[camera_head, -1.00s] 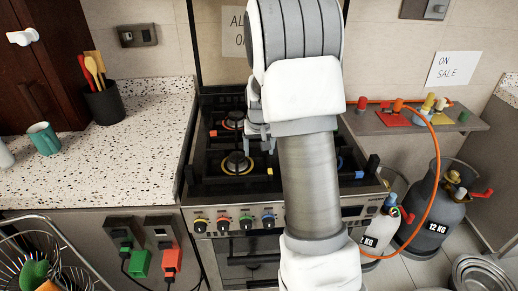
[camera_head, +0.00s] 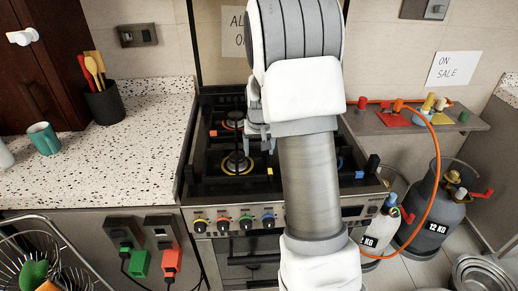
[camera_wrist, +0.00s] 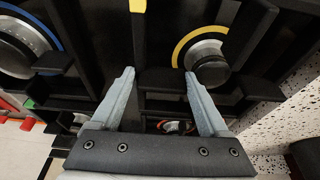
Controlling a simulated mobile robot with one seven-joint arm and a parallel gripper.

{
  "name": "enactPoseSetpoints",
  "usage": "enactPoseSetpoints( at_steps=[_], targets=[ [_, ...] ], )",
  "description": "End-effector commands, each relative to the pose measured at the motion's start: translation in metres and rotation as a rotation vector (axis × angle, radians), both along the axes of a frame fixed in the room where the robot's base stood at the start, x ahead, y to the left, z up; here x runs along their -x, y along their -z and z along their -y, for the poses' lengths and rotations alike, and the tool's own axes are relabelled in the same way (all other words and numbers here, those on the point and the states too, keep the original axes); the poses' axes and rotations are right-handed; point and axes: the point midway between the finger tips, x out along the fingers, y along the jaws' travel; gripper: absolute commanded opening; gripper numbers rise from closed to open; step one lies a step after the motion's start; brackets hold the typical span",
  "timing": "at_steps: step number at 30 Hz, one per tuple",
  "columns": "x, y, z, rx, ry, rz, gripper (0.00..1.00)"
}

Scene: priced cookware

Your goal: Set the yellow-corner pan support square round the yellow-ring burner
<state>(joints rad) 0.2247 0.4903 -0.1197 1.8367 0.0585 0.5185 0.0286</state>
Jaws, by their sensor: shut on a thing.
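The yellow-ring burner (camera_head: 238,168) is at the front left of the black hob. In the wrist view its yellow ring (camera_wrist: 186,44) shows at the upper right, partly covered by black bars. The black pan support has a yellow corner mark (camera_head: 270,171) just right of that burner; the yellow mark also shows at the top of the wrist view (camera_wrist: 138,6). My gripper (camera_wrist: 160,76) is shut on the pan support, with a dark bar between its fingers. The support's bars lie around or over the burner; dark on dark, I cannot tell whether it sits square or touches the hob.
A red-ring burner (camera_head: 232,122) is behind, with a red mark (camera_head: 213,133). A blue-ring burner (camera_wrist: 22,42) is beside the yellow one. My arm hides the hob's right part. Coloured knobs (camera_head: 223,222) line the front. A speckled counter (camera_head: 140,150) adjoins left.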

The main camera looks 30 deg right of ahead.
Motion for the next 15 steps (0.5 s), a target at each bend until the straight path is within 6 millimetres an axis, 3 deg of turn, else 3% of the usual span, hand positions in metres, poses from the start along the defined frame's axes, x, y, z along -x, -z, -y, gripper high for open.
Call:
enactPoseSetpoints(
  at_steps=[15],
  targets=[
    [-0.0003, 0.0016, 0.0000, 0.000, 0.000, 0.001, 0.00]
  ],
)
